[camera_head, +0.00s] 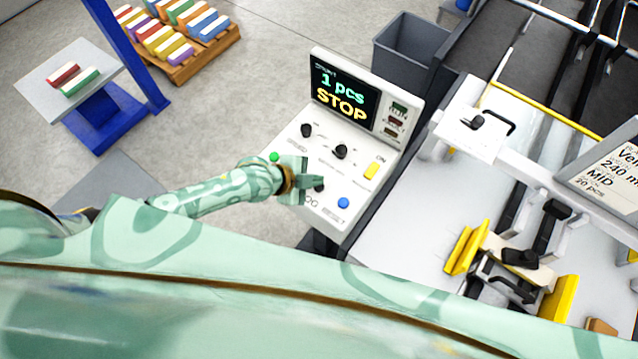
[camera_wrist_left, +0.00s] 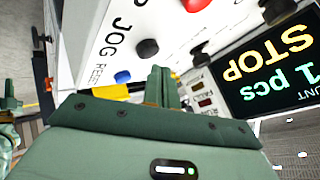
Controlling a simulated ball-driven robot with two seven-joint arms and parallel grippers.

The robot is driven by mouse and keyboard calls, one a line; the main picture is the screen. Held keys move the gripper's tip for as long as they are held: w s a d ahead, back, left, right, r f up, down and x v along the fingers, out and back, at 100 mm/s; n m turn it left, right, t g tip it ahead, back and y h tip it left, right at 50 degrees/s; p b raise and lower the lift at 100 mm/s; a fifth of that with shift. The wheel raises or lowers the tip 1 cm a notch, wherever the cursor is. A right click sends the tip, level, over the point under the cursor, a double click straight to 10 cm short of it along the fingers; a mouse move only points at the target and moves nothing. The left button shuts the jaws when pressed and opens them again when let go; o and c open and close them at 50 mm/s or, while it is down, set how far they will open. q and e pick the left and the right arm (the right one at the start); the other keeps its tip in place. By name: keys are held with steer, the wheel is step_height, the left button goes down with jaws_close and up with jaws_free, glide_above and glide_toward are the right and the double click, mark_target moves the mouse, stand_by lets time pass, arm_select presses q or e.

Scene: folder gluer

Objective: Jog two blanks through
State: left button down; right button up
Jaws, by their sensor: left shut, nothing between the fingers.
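The control panel (camera_head: 335,165) stands in the middle of the head view. Its screen (camera_head: 342,95) reads "1 pcs" and "STOP"; the same text shows on the screen (camera_wrist_left: 275,65) in the left wrist view. My left gripper (camera_head: 308,184) is shut and empty over the panel's lower left, close to the JOG label. In the wrist view its fingertips (camera_wrist_left: 160,80) are together near a black button (camera_wrist_left: 147,49) beside the JOG label. I cannot tell whether they touch it. A pale flat piece, perhaps a blank (camera_head: 538,270), lies between yellow guides. My right gripper is not in view.
The panel also carries a blue button (camera_head: 343,203), a yellow switch (camera_head: 371,170) and black knobs (camera_head: 340,152). A grey bin (camera_head: 410,45) stands behind it. A pallet of coloured stacks (camera_head: 180,40) and a blue-legged stand (camera_head: 95,115) are at the upper left.

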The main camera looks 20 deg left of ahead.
mark_target(315, 188)
arm_select(q)
steer(key=shift+f, duration=0.1)
stand_by(0.3)
steer(key=shift+f+b, duration=0.3)
steer(key=shift+f+b, duration=0.4)
steer(key=shift+f, duration=0.1)
stand_by(0.6)
steer(key=shift+r, duration=0.15)
steer(key=shift+r+p, duration=0.8)
steer(key=shift+p, duration=0.1)
step_height(315, 188, up, 5)
steer(key=p, duration=0.5)
